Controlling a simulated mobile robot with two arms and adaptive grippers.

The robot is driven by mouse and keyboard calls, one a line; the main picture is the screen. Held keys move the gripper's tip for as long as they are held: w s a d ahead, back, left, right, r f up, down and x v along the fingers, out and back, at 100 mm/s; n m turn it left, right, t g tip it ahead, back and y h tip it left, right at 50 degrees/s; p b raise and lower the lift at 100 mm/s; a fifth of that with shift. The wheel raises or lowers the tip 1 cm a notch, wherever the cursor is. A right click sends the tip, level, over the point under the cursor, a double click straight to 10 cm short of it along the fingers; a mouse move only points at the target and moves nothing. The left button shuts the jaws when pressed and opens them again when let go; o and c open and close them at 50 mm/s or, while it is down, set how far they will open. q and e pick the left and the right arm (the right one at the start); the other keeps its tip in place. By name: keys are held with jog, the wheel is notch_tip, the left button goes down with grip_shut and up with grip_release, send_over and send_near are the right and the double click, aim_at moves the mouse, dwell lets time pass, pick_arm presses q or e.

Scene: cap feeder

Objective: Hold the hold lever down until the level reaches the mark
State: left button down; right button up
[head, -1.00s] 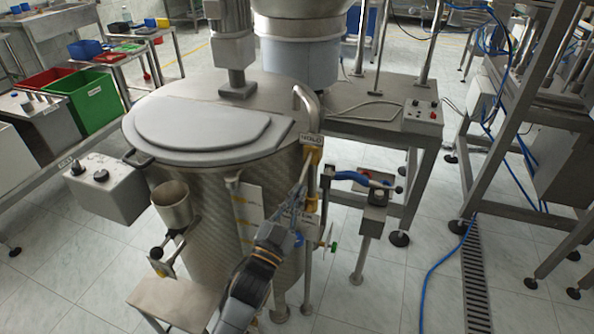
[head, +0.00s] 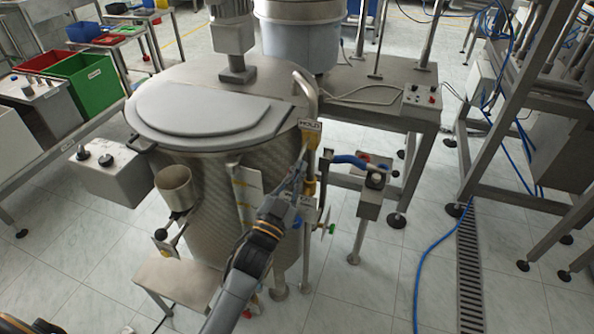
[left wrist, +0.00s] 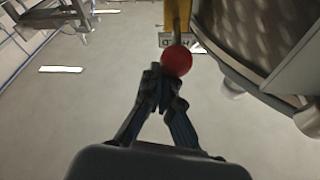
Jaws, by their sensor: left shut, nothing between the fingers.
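My left gripper (head: 293,187) reaches in front of the steel tank (head: 213,205), close to the upright pipe with yellow parts (head: 311,180) on the tank's right side. In the left wrist view the gripper (left wrist: 161,80) is shut with nothing between its fingers. A red ball knob (left wrist: 177,60) is right at the fingertips. I cannot tell whether they touch it. A HOLD label (left wrist: 176,40) shows just behind the knob, and also in the head view (head: 310,125) high on the pipe. The lever's arm is not clearly seen. I cannot make out a level or mark. My right gripper is not in view.
A blue-handled fitting (head: 352,161) stands right of the pipe. A metal cup (head: 174,187) and a low step (head: 178,275) are at the tank's front left. A control box (head: 112,175) juts out left. Floor at the front right is open, with a blue hose (head: 425,270).

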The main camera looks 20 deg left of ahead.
pick_arm(q)
jog(key=d+r+b+v, duration=0.1)
jog(key=b+v, duration=0.1)
jog(key=v, duration=0.7)
jog(key=shift+s+a, duration=0.3)
jog(key=shift+s, duration=0.3)
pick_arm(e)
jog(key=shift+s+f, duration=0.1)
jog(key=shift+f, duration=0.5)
pick_arm(q)
jog(key=shift+r, duration=0.1)
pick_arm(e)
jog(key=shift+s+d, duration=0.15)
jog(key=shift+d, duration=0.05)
